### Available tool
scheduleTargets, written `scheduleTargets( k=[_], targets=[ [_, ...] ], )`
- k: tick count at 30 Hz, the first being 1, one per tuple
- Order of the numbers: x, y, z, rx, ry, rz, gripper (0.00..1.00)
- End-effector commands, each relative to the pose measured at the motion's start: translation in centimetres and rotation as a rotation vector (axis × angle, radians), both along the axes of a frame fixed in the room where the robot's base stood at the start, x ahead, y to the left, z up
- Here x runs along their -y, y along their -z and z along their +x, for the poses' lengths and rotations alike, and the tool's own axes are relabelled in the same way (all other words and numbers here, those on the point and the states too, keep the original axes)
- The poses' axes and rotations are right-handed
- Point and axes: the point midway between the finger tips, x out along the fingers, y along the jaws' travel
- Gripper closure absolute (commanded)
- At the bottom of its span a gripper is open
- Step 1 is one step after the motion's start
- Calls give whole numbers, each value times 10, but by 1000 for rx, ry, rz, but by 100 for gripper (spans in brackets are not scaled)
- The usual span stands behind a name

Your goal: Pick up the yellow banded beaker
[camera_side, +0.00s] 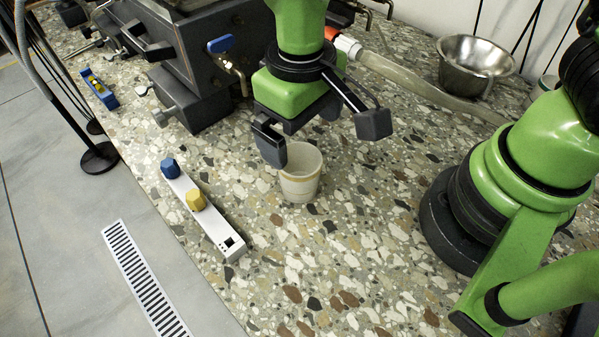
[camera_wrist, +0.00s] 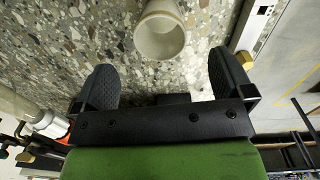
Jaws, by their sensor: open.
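The beaker (camera_side: 300,174) is a small whitish cup with a faint yellowish band, standing upright on the speckled terrazzo worktop. In the wrist view the beaker (camera_wrist: 160,30) shows at the top middle, mouth toward the camera, and looks empty. My gripper (camera_side: 320,138) is open above the worktop, its dark finger pads spread wide. In the side view one pad overlaps the beaker's upper left rim. In the wrist view the beaker lies ahead of my gripper (camera_wrist: 165,85), roughly centred between the pads and not between them. I see no contact.
A white strip with a blue and a yellow knob (camera_side: 203,212) lies left of the beaker. A dark metal tank (camera_side: 225,55) with a blue-handled valve stands behind left. A clear hose (camera_side: 420,90) and a steel bowl (camera_side: 474,65) are at the back right. The front worktop is clear.

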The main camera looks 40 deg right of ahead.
Motion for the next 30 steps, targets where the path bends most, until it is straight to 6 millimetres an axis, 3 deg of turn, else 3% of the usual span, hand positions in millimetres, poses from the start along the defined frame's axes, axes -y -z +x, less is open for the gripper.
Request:
scheduleTargets(
  k=[3, 10, 18, 28, 30],
  targets=[
    [2, 19, -1, -6, 0, -4, 1],
    [2, 38, 0, -4, 2, -1, 1],
    [3, 76, 1, -4, 2, 0, 1],
    [3, 84, 2, -1, 2, 3, 1],
    [3, 83, 2, -1, 2, 3, 15]
  ],
)
